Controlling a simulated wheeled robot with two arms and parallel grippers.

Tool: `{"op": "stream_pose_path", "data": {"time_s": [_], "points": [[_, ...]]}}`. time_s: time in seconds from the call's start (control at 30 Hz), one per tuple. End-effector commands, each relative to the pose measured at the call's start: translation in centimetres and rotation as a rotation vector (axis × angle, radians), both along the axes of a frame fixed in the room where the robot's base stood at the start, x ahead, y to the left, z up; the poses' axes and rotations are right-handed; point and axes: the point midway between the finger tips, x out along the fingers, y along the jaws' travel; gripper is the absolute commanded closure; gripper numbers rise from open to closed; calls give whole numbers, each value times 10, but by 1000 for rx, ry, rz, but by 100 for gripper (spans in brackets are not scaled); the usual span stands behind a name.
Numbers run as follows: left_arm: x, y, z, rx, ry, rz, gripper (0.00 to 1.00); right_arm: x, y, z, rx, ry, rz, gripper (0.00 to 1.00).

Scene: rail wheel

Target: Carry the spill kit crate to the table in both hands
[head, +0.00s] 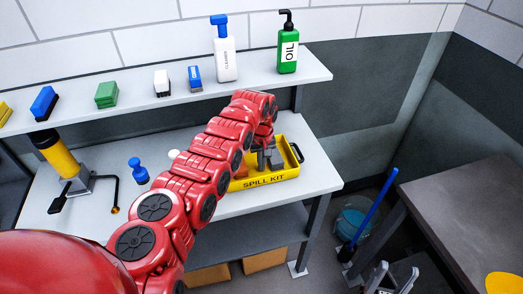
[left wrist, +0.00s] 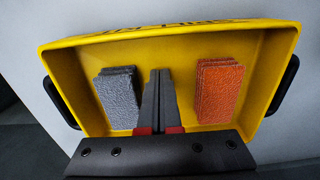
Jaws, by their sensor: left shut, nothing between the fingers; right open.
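The yellow spill kit crate (head: 285,174) stands on the white workbench, its lettered side facing me. In the left wrist view the crate (left wrist: 270,80) has a black handle on each end, a grey block (left wrist: 119,97) and an orange block (left wrist: 218,92) inside. My left gripper (head: 270,160) is over the crate, fingers shut and empty. In the left wrist view its fingers (left wrist: 160,100) show between the two blocks, away from both handles. My arm hides the crate's left end in the head view. My right gripper (head: 392,277) is open and empty at the lower right, far from the crate.
A dark table (head: 465,205) stands at the right, with a yellow object (head: 503,283) near its front. A bucket (head: 352,222) and a blue-handled tool (head: 375,210) are between bench and table. A shelf (head: 180,95) with bottles runs above the bench. A yellow device (head: 58,155) stands at left.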

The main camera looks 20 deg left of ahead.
Motion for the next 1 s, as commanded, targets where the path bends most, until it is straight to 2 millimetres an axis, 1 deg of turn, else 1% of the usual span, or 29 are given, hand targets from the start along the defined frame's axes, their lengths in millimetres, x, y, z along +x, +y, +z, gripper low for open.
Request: {"op": "stream_pose_path", "data": {"time_s": [0.03, 0.43, 0.63, 1.0], "points": [[-2, 1, 5, 0, -2, 2, 100, 0, 0, 6, 0, 0, 0, 50], [-24, -15, 6, -1, -4, 2, 100, 0, 0, 31, 0, 0, 0, 50], [-30, -20, 3, 0, -5, 1, 100, 0, 0, 34, 0, 0, 0, 50], [-30, -21, 2, -1, -6, 1, 100, 0, 0, 34, 0, 0, 0, 50]]}}
